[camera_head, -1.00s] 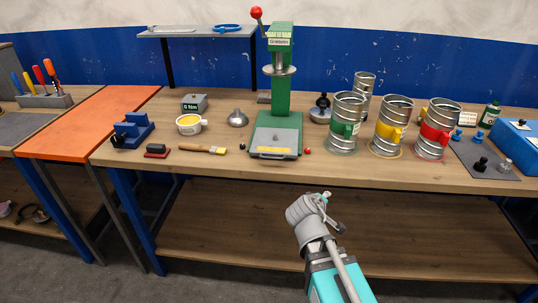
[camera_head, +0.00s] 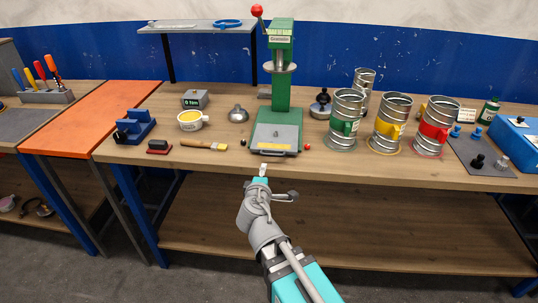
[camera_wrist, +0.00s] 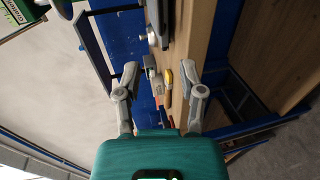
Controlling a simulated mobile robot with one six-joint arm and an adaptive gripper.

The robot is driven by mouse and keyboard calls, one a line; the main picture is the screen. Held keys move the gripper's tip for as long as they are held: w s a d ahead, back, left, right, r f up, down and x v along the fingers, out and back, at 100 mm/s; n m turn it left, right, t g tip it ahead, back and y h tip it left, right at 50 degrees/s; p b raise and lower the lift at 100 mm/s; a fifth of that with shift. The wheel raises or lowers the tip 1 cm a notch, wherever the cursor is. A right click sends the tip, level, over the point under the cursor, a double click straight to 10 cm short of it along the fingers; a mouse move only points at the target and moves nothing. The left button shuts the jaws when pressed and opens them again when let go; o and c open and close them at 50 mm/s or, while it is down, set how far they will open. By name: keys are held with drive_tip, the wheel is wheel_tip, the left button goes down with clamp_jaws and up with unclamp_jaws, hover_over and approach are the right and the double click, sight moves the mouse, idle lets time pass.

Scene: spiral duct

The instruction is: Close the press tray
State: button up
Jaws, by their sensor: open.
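The green press (camera_head: 282,68) stands on the workbench, its red-knobbed lever raised. Its grey tray (camera_head: 276,136) lies at the foot of the press, with a handle bar (camera_head: 274,152) along its front, near the bench's front edge. How far the tray sticks out is hard to tell. My gripper (camera_head: 263,172) is just in front of and below this handle, apart from it. In the wrist view my gripper (camera_wrist: 160,75) is open with nothing between its fingers. That view is turned sideways, with green press parts (camera_wrist: 18,14) at the upper left.
Small dark and red balls lie either side of the tray. Several metal duct pieces (camera_head: 345,112) stand to the right. Free space lies before the bench's front edge.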

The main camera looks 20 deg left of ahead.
sight(269, 155)
drive_tip(key=shift+w, duration=0.15)
drive_tip(key=b+x, duration=0.3)
drive_tip(key=x, duration=1)
drive_tip(key=shift+w+f, duration=0.2)
clamp_jaws()
